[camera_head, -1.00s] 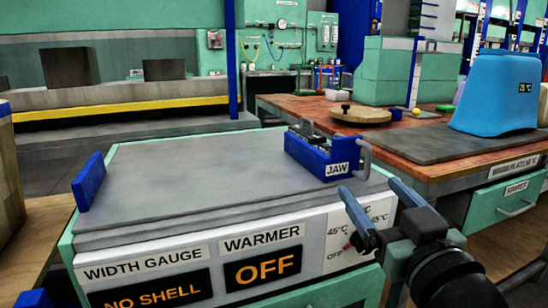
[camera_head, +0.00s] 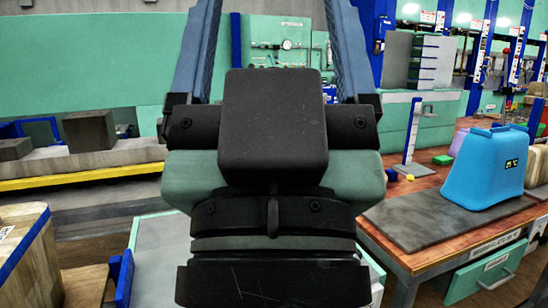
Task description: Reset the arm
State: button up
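My gripper (camera_head: 276,20) is raised close to the camera and fills the middle of the view. Its two blue-grey fingers point up, one on each side, with a wide gap between them. The gap is empty, with green wall and a gauge showing through it. The finger ends run to or past the top edge of the picture. My arm hides much of the warmer bench and whatever lies on it. The JAW block is not visible.
A pale strip of the warmer bench (camera_head: 160,245) shows at lower left, with a blue upright (camera_head: 124,280) at its edge. At right, a blue container (camera_head: 488,165) stands on a dark plate (camera_head: 420,222) on a wooden-topped table. A wooden block (camera_head: 32,262) is at far left.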

notch_tip(320, 180, up, 22)
jog(key=p, duration=1.9)
jog(key=shift+f, duration=0.15)
